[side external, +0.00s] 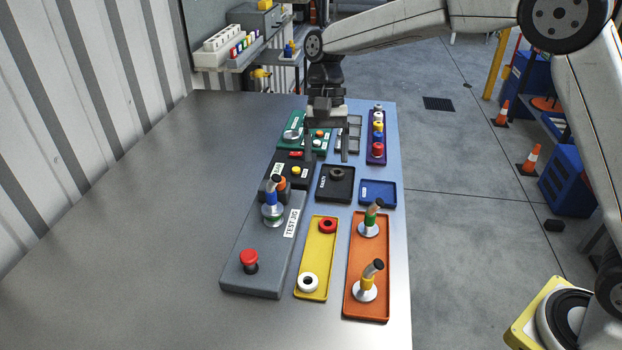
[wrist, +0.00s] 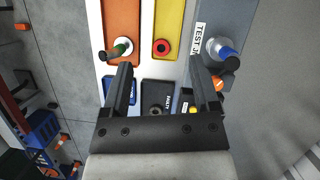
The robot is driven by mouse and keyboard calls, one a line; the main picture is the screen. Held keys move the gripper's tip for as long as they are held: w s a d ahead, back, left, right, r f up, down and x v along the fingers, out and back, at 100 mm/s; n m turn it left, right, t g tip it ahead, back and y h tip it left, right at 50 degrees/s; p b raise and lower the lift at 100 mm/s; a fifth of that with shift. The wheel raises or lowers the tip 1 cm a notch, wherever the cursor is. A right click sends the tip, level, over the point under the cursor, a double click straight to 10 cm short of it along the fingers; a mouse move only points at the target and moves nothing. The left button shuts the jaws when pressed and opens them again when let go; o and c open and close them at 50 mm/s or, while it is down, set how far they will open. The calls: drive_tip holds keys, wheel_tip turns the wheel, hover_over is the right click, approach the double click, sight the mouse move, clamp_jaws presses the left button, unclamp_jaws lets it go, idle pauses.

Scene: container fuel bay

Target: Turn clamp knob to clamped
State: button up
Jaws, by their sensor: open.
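The grey test jig (side external: 236,268) lies at the left of the row of trays, with a red mushroom button (side external: 249,259) at its near end. A blue-banded nozzle (side external: 271,199) stands in its far half. An orange knob (side external: 281,184), probably the clamp knob, sits just beyond the nozzle; it also shows in the wrist view (wrist: 219,85). Its exact setting cannot be read. My gripper (side external: 327,152) is open and empty, pointing down above the far trays, beyond and to the right of the knob. In the wrist view my fingers (wrist: 160,66) are wide apart.
A black tray (side external: 324,194) with a dark ring and a blue tray (side external: 391,204) lie near my gripper. A yellow tray (side external: 314,262) holds red and white rings. An orange tray (side external: 355,305) holds two upright nozzles. The metal table's left side (side external: 150,220) is clear.

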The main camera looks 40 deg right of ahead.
drive_tip(key=m, duration=0.1)
drive_tip(key=m+t+y, duration=0.2)
drive_tip(key=m+t, duration=0.4)
drive_tip(key=m, duration=1)
approach(281, 179)
drive_tip(key=shift+w+a+f, duration=0.3)
drive_tip(key=shift+a+f, duration=0.2)
drive_tip(key=shift+a, duration=0.1)
drive_tip(key=shift+f, duration=0.1)
drive_tip(key=shift+x, duration=3.85)
drive_tip(key=shift+d, duration=0.1)
drive_tip(key=shift+c, duration=0.2)
clamp_jaws()
